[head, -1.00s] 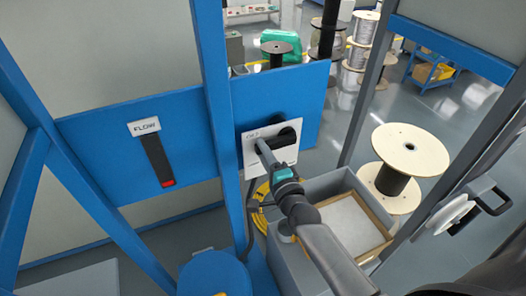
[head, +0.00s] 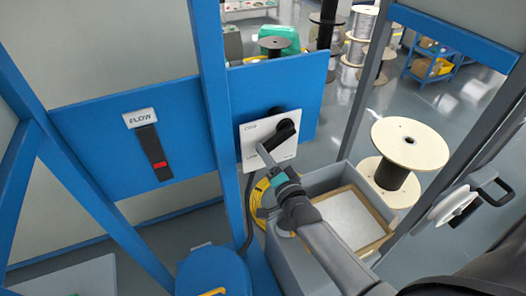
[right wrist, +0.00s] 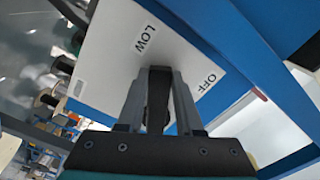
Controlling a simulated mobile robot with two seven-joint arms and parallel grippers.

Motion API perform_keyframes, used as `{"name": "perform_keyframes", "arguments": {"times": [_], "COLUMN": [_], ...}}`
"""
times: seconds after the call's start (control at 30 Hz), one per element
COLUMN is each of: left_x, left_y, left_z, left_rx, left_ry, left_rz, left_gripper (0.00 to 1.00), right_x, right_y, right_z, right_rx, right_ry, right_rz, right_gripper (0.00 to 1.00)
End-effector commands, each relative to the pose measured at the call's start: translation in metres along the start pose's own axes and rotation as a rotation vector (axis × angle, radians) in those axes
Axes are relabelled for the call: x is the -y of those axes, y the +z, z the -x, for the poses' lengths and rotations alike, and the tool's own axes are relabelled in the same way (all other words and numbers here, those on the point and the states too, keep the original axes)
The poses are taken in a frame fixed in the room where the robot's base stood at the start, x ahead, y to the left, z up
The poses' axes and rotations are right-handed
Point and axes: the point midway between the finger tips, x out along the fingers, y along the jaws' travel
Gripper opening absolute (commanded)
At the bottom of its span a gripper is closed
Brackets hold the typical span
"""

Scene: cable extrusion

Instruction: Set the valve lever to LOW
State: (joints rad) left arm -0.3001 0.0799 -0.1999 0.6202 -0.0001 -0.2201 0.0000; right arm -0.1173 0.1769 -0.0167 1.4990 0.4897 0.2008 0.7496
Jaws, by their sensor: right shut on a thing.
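The valve lever (head: 278,142) is black and mounted on a white plate (head: 286,153) on the blue panel, right of the blue post. It slants down and to the left from its pivot. My right gripper (head: 263,152) is shut on the lever's lower end. In the right wrist view the lever (right wrist: 158,95) stands between the two fingers of the gripper (right wrist: 159,78). The plate (right wrist: 125,40) there shows the words LOW and OFF on either side of the lever. The head view's plate lettering is too small to read fully. My left gripper is not in view.
A FLOW gauge (head: 153,152) with a red marker low on its dark strip is left of the post. A grey bin (head: 325,262) stands below my right arm. A wooden cable spool (head: 398,150) is at the right. The blue post (head: 215,100) is close to the gripper.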

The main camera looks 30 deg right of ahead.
Motion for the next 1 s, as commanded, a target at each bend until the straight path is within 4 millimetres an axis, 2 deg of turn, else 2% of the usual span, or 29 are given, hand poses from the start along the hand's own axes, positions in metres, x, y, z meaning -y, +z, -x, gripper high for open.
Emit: {"name": "perform_keyframes", "arguments": {"times": [0.4, 1.0], "left_x": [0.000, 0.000], "left_y": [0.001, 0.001], "left_z": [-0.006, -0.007], "left_rx": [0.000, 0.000], "left_ry": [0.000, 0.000], "left_rz": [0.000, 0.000], "left_gripper": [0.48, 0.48], "right_x": [-0.020, -0.023], "right_y": [-0.001, -0.002], "right_z": [0.000, 0.000], "right_rx": [0.003, 0.003], "right_ry": [0.002, 0.002], "right_rz": [0.228, 0.272], "right_gripper": [0.00, 0.00]}}
